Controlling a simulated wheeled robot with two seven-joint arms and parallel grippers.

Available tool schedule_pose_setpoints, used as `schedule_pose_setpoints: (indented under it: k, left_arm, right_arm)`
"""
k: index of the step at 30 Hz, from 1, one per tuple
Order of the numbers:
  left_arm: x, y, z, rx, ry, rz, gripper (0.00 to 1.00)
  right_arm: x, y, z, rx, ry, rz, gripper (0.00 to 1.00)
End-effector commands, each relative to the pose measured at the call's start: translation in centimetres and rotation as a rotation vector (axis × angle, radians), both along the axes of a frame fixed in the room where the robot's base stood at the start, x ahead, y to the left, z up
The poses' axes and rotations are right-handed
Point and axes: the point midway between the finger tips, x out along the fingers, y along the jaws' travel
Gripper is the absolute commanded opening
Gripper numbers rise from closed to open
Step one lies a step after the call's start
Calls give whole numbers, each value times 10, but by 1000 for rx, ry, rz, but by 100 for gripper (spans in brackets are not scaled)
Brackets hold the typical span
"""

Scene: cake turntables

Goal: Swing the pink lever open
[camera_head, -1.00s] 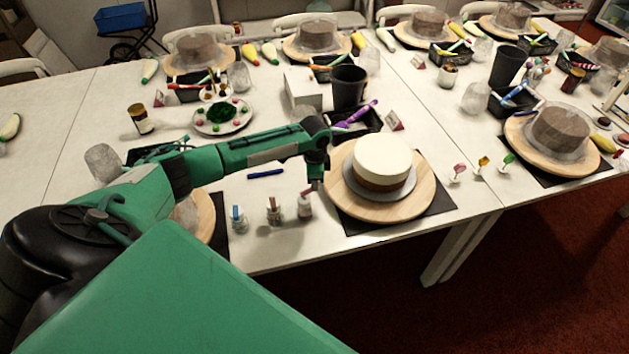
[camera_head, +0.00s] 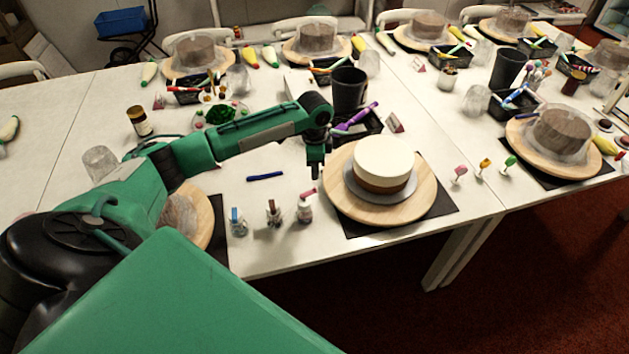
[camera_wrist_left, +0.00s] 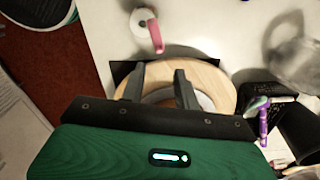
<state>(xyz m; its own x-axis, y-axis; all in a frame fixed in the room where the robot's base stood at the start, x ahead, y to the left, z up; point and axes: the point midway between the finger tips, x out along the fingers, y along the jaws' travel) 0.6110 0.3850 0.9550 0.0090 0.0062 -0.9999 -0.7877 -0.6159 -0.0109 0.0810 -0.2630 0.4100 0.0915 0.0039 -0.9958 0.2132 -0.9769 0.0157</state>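The small bottle (camera_head: 305,209) with the pink lever (camera_head: 307,192) stands at the right end of a row of three near the table's front edge. The lever slants up to the right from its top. In the left wrist view, the pink lever (camera_wrist_left: 154,36) sticks out beyond the round white bottle top (camera_wrist_left: 141,20). My left gripper (camera_head: 315,174) points down just behind and above the lever, apart from it. Its two fingers (camera_wrist_left: 159,84) are spread with nothing between them. My right gripper is not in view.
Bottles with a blue lever (camera_head: 237,214) and a brown top (camera_head: 273,205) stand to the left. A cake (camera_head: 383,160) on a round wooden board (camera_head: 347,205) is close at the right. A blue pen (camera_head: 265,177) lies behind the bottles on clear tabletop.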

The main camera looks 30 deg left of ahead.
Motion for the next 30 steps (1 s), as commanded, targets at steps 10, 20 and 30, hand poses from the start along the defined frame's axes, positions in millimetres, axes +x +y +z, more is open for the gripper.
schedule_pose_setpoints:
  k: [10,20,30]
  left_arm:
    - [0,0,57,1,-1,0,32]
    - [-1,0,64,0,1,0,32]
    - [-3,-3,62,-3,-2,216,32]
  right_arm:
    - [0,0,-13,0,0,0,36]
    - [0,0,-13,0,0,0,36]
    - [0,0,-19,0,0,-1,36]
